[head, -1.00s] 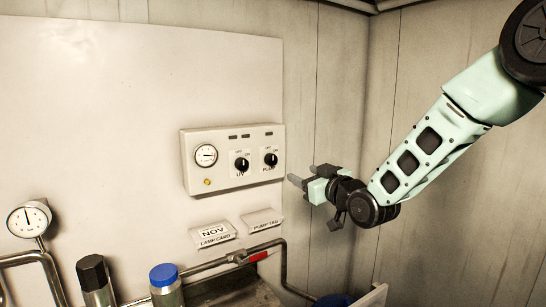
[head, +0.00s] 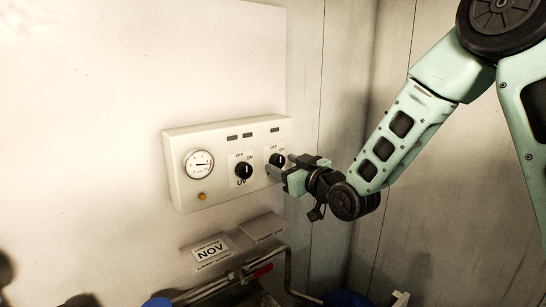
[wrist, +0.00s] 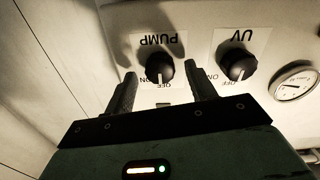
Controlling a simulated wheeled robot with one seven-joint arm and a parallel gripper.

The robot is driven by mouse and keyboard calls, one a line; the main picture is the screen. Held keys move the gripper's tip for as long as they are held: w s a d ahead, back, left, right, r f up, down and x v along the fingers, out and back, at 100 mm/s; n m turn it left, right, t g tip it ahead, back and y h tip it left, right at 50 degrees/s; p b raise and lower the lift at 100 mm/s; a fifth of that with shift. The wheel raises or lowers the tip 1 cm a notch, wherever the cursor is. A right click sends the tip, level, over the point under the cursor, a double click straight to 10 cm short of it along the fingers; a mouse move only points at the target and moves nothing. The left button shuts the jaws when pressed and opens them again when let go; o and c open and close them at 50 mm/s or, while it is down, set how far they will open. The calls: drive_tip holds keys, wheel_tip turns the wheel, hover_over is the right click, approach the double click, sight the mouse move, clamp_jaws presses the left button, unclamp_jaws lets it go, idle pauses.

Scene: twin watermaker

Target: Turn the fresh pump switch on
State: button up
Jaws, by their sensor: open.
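The PUMP switch (wrist: 160,66) is a round black knob on the white control box (head: 222,190). In the wrist view, which shows the labels upside down, its white mark appears to point toward OFF. The knob (head: 277,159) is partly hidden by my gripper in the head view. My gripper (wrist: 161,76) is open, with one finger on either side of the knob in the picture. I cannot tell whether the fingers touch it. In the head view my gripper (head: 281,165) is at the right end of the box.
The similar UV knob (head: 243,171) sits close beside the PUMP knob, with a round gauge (head: 199,164) beyond it. Cards (head: 210,250) and pipes (head: 235,279) are below the box. The wall above is clear.

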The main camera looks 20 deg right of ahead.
drive_tip(key=shift+w+a, duration=0.15)
drive_tip(key=shift+w, duration=0.2)
drive_tip(key=c, duration=1)
